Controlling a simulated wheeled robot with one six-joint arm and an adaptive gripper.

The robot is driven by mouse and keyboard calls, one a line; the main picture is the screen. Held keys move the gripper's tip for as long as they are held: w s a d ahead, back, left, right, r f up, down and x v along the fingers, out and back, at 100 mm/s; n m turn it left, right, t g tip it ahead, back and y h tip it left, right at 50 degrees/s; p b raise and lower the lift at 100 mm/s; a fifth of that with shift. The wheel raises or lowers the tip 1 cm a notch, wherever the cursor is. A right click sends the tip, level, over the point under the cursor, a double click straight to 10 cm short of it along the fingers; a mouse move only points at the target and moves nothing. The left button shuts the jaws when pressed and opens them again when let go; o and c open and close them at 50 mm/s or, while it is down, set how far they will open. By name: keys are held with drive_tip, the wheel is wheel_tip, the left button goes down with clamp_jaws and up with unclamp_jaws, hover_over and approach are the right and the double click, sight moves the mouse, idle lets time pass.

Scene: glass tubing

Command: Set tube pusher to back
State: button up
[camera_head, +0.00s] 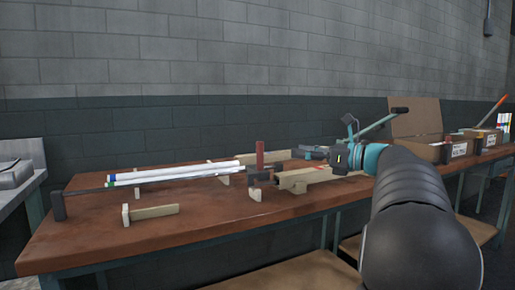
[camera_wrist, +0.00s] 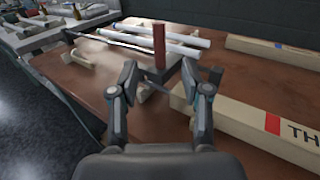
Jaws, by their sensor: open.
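The tube pusher (camera_head: 261,160) has an upright red-brown handle on a dark block at the middle of the wooden bench. Its handle also shows in the wrist view (camera_wrist: 159,45), upright and ahead of my fingers. My gripper (camera_wrist: 160,78) is open, with one finger on each side of the handle's line and a gap between them. In the head view my gripper (camera_head: 312,153) is to the right of the handle, apart from it. White glass tubes (camera_head: 175,174) lie lengthwise on the bench, to the left of the pusher; they also show in the wrist view (camera_wrist: 170,42).
A dark rod runs along the tubes to a dark end block (camera_head: 57,205). Pale wooden supports (camera_head: 150,212) stand along the bench (camera_head: 90,235). A long pale box with a red mark (camera_wrist: 250,122) lies close to my right finger. An open cardboard box (camera_head: 415,118) stands further right.

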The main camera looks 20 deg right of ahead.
hover_over(260, 170)
drive_tip(key=w, duration=0.1)
drive_tip(key=shift+d, duration=0.25)
clamp_jaws()
